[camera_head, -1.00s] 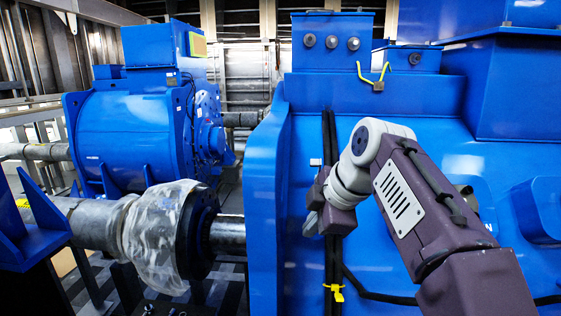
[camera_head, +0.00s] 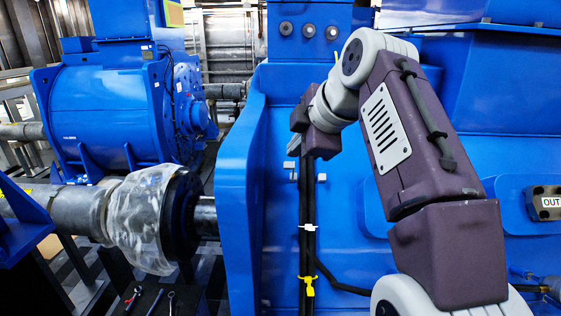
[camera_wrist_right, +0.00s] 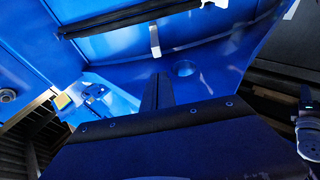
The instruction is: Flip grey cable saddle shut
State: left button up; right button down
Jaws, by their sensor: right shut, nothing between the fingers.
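My right gripper (camera_head: 293,146) is shut and empty, in front of the upper part of the black cables on the blue motor face. Just below it, small grey pieces show to the left (camera_head: 293,177) and right (camera_head: 321,177) of the cables; they look like a grey cable saddle, but whether it is open or shut is unclear. Lower, a pale band (camera_head: 308,226) lies across the cables. In the right wrist view, the closed fingers (camera_wrist_right: 158,90) point towards a grey strip (camera_wrist_right: 155,40) beside the black cable (camera_wrist_right: 125,14), apart from it. My left gripper is out of view.
A yellow tie (camera_head: 308,286) wraps the cables lower down. A blue ridge (camera_head: 238,170) stands left of the cables, with a shaft in clear wrap (camera_head: 135,210) beyond. Several tools (camera_head: 150,300) lie at bottom left. An "OUT" block (camera_head: 546,203) is at right.

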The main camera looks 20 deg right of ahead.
jog(key=p+x, duration=0.1)
jog(key=x, duration=0.8)
jog(key=shift+w+f+p, duration=0.2)
jog(key=shift+w+p, duration=0.05)
jog(key=shift+p, duration=0.05)
jog(key=shift+a, duration=0.1)
